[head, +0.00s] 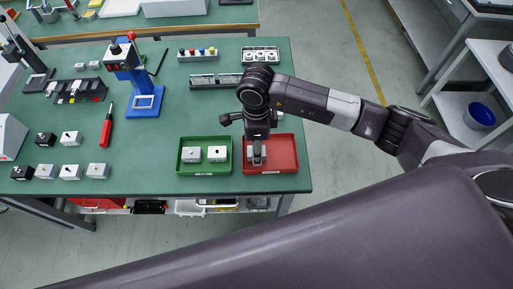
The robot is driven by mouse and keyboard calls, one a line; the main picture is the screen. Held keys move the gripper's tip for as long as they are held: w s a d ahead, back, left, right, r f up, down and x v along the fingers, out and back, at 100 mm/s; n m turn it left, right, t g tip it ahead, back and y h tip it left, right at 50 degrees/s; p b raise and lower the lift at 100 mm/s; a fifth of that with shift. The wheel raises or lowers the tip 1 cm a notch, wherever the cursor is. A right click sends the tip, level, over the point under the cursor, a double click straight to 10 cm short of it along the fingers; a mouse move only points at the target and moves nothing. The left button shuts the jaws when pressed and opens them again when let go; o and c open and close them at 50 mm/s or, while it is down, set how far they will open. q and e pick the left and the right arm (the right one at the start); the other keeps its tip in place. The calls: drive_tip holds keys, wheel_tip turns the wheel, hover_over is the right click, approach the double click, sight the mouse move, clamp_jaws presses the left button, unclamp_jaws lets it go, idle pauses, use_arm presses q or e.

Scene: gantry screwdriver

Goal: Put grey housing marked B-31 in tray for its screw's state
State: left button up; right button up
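My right gripper (257,160) points down over the red tray (285,167) at the front right of the green bench. A small grey block, likely a housing, shows at its fingertips inside the tray; the fingers partly cover it. I cannot tell whether they grip it or stand open around it. The green tray (204,171) is just left of the red one and holds two grey housings (217,154). More light grey housings (70,138) and dark ones stand at the left of the bench. Their markings are too small to read, so B-31 cannot be picked out. My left gripper is not in view.
Racks (215,80) and a button box (197,54) are at the back. The bench (150,165) is clear between the left housings and the green tray.

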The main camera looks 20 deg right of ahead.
wheel_tip(320, 180, up, 11)
idle(0.3)
